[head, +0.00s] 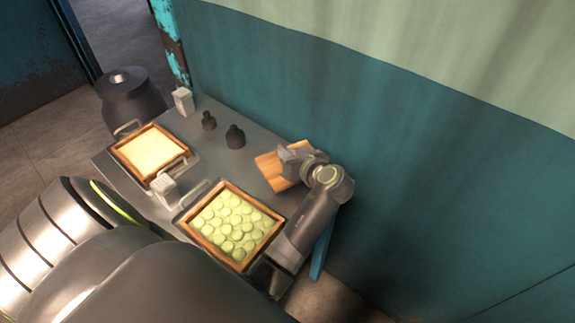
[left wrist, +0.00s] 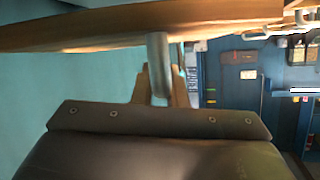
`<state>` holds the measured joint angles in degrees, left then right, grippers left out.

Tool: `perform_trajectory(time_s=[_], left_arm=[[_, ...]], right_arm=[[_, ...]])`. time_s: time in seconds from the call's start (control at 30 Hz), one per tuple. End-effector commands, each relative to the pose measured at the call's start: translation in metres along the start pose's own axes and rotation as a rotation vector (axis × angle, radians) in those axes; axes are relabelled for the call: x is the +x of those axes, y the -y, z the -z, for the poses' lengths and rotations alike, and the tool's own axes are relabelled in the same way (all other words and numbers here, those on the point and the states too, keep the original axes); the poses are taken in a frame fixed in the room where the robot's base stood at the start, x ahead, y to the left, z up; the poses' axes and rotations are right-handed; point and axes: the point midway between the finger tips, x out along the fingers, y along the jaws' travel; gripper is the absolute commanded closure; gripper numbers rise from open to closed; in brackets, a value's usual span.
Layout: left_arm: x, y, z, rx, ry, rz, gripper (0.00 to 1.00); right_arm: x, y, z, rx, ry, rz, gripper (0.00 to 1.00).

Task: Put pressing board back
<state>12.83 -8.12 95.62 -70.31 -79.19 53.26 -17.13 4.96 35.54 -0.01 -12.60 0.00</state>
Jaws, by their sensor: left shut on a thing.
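The pressing board (head: 268,170) is a light wooden board at the right end of the grey table in the head view. My left gripper (head: 290,158) is at its right side and covers part of it. In the left wrist view the board's wooden edge (left wrist: 120,28) runs across the top. The fingers of my left gripper (left wrist: 160,88) are shut on the grey handle (left wrist: 158,60) under it. I cannot tell whether the board touches the table. My right gripper is not in view.
On the table (head: 212,160) stand a wooden-framed tray with pale filling (head: 127,155), a framed tray with several green rounds (head: 196,235), two dark weights (head: 235,138) (head: 208,122) and two small whitish blocks (head: 183,100) (head: 164,187). A teal wall (head: 400,150) rises close behind.

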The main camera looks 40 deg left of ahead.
Motion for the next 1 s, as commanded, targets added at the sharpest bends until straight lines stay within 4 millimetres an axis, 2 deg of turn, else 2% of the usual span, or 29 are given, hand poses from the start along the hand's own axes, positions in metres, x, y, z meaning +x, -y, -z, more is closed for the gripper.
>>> perform_trajectory(time_s=[0.17, 0.4, 0.67, 0.7, 0.83, 1.0], left_arm=[[0.007, -0.003, -0.014, 0.000, -0.002, 0.001, 1.00], [0.018, -0.009, -0.041, 0.001, -0.003, 0.001, 1.00], [0.020, -0.010, -0.045, -0.002, -0.003, 0.000, 1.00], [0.020, -0.010, -0.046, -0.001, -0.002, 0.000, 0.85], [0.020, -0.010, -0.046, -0.001, -0.001, 0.000, 0.68], [0.020, -0.010, -0.046, -0.001, -0.001, 0.000, 0.66]], right_arm=[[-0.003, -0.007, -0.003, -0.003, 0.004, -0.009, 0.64], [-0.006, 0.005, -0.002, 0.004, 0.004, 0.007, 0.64], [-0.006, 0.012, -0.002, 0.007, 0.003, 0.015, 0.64], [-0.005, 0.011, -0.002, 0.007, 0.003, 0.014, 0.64], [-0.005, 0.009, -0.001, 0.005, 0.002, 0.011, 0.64], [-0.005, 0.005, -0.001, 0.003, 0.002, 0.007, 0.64]])
